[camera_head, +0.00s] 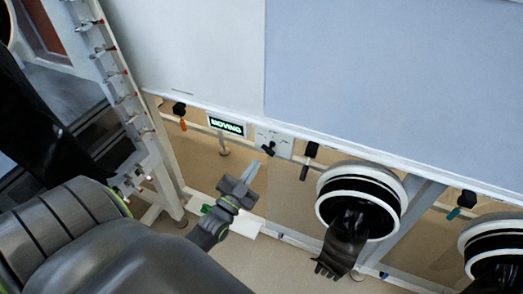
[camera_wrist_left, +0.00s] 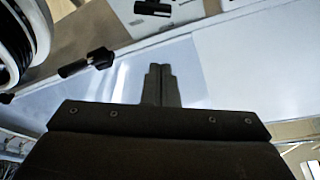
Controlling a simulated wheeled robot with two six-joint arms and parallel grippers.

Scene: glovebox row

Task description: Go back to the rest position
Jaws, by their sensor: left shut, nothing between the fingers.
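My left gripper (camera_head: 247,176) is in the middle of the head view, in front of the lower edge of the glovebox row, with its arm coming in from the lower left. Its two fingers are together and hold nothing. In the left wrist view the shut fingers (camera_wrist_left: 160,78) point up the picture, above a dark gripper body. My right gripper is not in either view.
A lit sign reading "MOVING" (camera_head: 226,125) and a switch plate (camera_head: 274,142) are on the rail beyond the gripper. To the right is a round glove port (camera_head: 336,172) with a dark glove (camera_head: 341,254) hanging out. A ladder-like white frame (camera_head: 124,92) stands left.

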